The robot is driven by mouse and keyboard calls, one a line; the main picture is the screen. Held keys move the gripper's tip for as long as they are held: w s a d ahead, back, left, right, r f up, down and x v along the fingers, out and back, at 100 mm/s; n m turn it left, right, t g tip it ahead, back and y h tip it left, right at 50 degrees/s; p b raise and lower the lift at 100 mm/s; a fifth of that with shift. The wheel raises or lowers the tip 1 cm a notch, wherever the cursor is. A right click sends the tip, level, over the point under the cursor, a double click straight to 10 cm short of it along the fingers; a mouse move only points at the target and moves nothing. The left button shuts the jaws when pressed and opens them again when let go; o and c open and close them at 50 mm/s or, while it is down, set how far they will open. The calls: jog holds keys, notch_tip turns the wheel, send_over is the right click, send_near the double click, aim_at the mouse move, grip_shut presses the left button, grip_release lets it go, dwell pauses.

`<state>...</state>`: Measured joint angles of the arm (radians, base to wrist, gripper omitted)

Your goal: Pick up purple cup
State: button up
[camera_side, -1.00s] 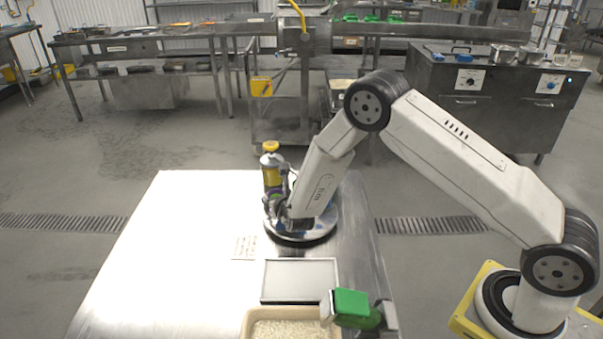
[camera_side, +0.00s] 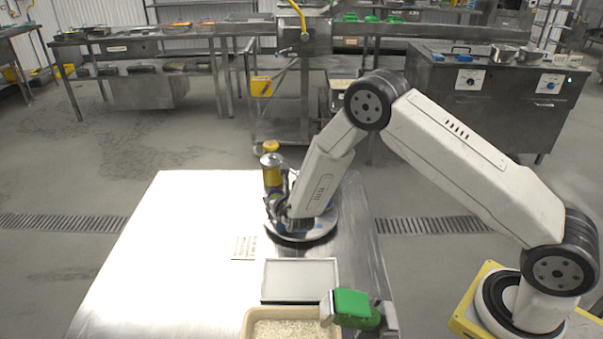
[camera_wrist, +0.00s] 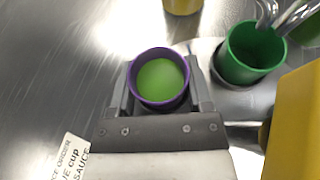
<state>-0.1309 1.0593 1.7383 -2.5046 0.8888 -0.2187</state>
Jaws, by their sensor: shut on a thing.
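The purple cup (camera_wrist: 137,62) holds a bright green filling, seen from above in the wrist view. My gripper (camera_wrist: 160,92) has one finger on each side of the cup and is shut on it. The cup looks upright, with its rim showing above the fingers. I cannot tell whether its base touches the surface below. In the side view, my gripper (camera_side: 283,202) is at the left edge of the round stand (camera_side: 300,232), and the purple cup is hard to make out there.
A green cup (camera_wrist: 240,68) holding metal utensils stands right of the purple cup. A yellow object (camera_wrist: 183,5) is above it, and a printed label (camera_wrist: 72,160) lies lower left. A tray (camera_side: 300,296), a rice container (camera_side: 252,314) and a green-topped device (camera_side: 352,305) are nearer the side camera. The left table (camera_side: 170,260) is clear.

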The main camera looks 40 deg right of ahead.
jog(key=shift+s+a+r, duration=0.35)
jog(key=shift+a+r, duration=0.05)
jog(key=shift+r, duration=0.2)
jog(key=s+a+r, duration=0.6)
jog(key=s+a, duration=0.3)
jog(key=shift+r, duration=0.35)
jog(key=shift+r, duration=0.1)
jog(key=s+d+r, duration=0.1)
jog(key=d+r, duration=0.3)
jog(key=r, duration=0.3)
jog(key=s+d+r+n+y, duration=0.1)
jog(key=s+d+r, duration=0.1)
jog(key=d+r, duration=0.3)
jog(key=shift+r, duration=1.5)
jog(key=shift+d+f, duration=0.1)
jog(key=shift+d, duration=0.15)
